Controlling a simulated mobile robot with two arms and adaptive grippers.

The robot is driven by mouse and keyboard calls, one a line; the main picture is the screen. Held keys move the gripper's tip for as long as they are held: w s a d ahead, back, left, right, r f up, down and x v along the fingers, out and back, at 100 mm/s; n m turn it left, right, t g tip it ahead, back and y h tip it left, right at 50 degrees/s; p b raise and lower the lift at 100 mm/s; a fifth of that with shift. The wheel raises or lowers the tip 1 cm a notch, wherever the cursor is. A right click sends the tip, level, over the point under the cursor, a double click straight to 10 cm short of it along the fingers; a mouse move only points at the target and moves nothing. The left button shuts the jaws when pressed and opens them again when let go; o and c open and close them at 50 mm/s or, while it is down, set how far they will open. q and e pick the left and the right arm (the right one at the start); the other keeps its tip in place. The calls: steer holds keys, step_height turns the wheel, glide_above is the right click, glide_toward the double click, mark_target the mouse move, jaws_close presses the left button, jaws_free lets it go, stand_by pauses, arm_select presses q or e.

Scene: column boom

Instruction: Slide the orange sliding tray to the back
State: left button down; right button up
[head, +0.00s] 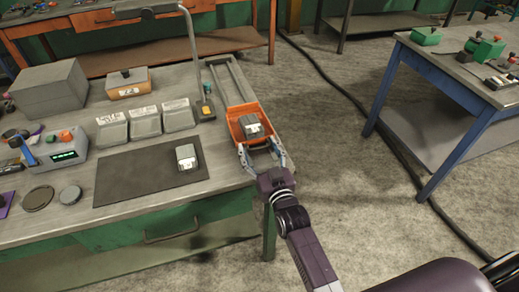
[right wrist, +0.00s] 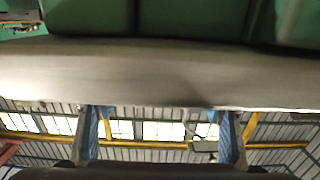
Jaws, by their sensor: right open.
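The orange sliding tray (head: 236,128) is at the front end of its metal rails (head: 235,78), at the right edge of the workbench. A small grey device (head: 253,128) lies in it. My right gripper (head: 263,152) is at the tray's near side, its two fingers apart and pointing at the tray. I cannot tell whether they touch it. In the right wrist view the fingers (right wrist: 160,130) are wide apart with nothing seen between them, and the tray is not recognisable there. My left gripper is not in view.
The rails behind the tray look clear. A lamp post (head: 192,55) and a small yellow-and-black tool (head: 207,108) stand left of the rails. A similar device (head: 187,157) lies on a dark mat (head: 130,178). Three grey bins (head: 145,122) stand behind it.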

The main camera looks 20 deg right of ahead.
steer(key=shift+s, duration=0.2)
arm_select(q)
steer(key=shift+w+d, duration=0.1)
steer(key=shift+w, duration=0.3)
arm_select(e)
steer(key=s, duration=1.1)
steer(key=shift+s+d, duration=0.2)
steer(key=shift+s, duration=0.15)
